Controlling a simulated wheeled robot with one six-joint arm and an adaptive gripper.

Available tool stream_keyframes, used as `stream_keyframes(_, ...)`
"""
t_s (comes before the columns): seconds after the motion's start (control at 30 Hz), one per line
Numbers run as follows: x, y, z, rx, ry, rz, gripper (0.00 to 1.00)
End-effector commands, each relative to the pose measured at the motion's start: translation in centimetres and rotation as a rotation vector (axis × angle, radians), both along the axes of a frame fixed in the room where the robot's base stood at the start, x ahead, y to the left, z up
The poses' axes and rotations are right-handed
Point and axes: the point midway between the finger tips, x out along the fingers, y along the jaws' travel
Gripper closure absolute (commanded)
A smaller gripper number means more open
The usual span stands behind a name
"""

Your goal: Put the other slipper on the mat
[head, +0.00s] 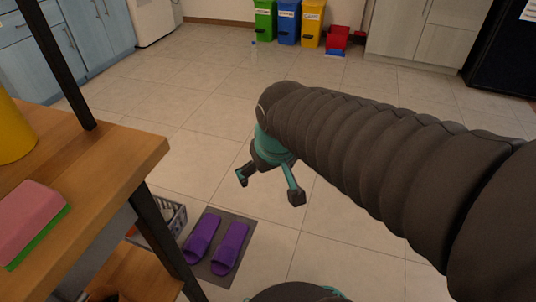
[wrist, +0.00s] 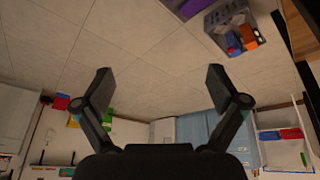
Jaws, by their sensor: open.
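Two purple slippers lie side by side on the dark grey mat (head: 203,268) on the floor in the head view. The left slipper (head: 201,238) is beside a grey crate, and the right slipper (head: 230,247) is close to the mat's right side. Both appear to rest fully on the mat. My gripper (head: 268,188) is open and empty, in the air above and beyond the mat. In the wrist view, my gripper (wrist: 159,72) has its fingers wide apart with nothing between them. A purple piece (wrist: 186,8) shows at the top edge there, cut off.
The grey crate (head: 172,217) with things inside stands left of the mat, partly behind a table leg. A wooden table (head: 95,165) holds a pink-and-green sponge (head: 32,220). Green, blue and yellow bins (head: 288,22) stand at the back.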

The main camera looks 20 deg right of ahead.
Motion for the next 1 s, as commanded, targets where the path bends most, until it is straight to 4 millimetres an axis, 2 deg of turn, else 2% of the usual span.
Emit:
stream_keyframes(0.03,-1.4,-0.3,0.7,0.009,-0.023,-0.021,0.04)
stream_keyframes(0.13,-3.7,-0.8,1.5,0.029,-0.054,-0.059,0.04)
stream_keyframes(0.33,-6.6,-1.2,2.1,0.053,-0.092,-0.105,0.04)
stream_keyframes(0.5,-7.3,-1.2,2.2,0.059,-0.099,-0.118,0.04)
stream_keyframes(1.0,-7.2,-1.2,2.2,0.059,-0.099,-0.116,0.04)
